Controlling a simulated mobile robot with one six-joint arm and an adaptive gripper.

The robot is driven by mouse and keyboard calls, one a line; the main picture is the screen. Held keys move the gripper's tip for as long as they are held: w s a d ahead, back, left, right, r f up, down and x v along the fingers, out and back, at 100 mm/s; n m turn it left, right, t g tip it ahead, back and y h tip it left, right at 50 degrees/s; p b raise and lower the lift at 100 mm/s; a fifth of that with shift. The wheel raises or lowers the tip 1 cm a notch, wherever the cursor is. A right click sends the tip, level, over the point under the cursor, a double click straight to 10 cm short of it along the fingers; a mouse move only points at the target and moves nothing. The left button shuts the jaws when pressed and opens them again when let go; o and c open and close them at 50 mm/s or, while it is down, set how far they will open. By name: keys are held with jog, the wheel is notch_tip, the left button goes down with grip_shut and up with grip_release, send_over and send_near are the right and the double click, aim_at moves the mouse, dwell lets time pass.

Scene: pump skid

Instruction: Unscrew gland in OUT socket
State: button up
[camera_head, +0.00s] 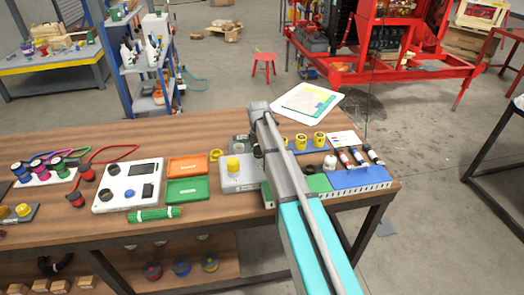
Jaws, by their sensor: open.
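A light grey box (240,184) stands near the front of the wooden bench, with a yellow gland-like part (234,165) upright on its top. I cannot read an OUT label or tell which socket this is. Several similar yellow parts (301,141) stand behind it to the right, on a blue base. My arm reaches up from the bottom edge and crosses in front of the right end of the grey box. My gripper's jaws do not show, and the arm hides part of the bench behind it.
Orange (187,167) and green (187,190) trays lie left of the grey box. A white panel (128,185) is further left. A blue block (360,178) with dark-and-red cylinders behind it is at right. Papers (309,101) lie at the bench's back.

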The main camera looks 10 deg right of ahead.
jog(key=shift+m, duration=0.3)
jog(key=shift+m, duration=2.1)
jog(key=c, duration=1.1)
jog(key=shift+n, duration=0.3)
jog(key=shift+n, duration=2)
jog(key=shift+n, duration=0.3)
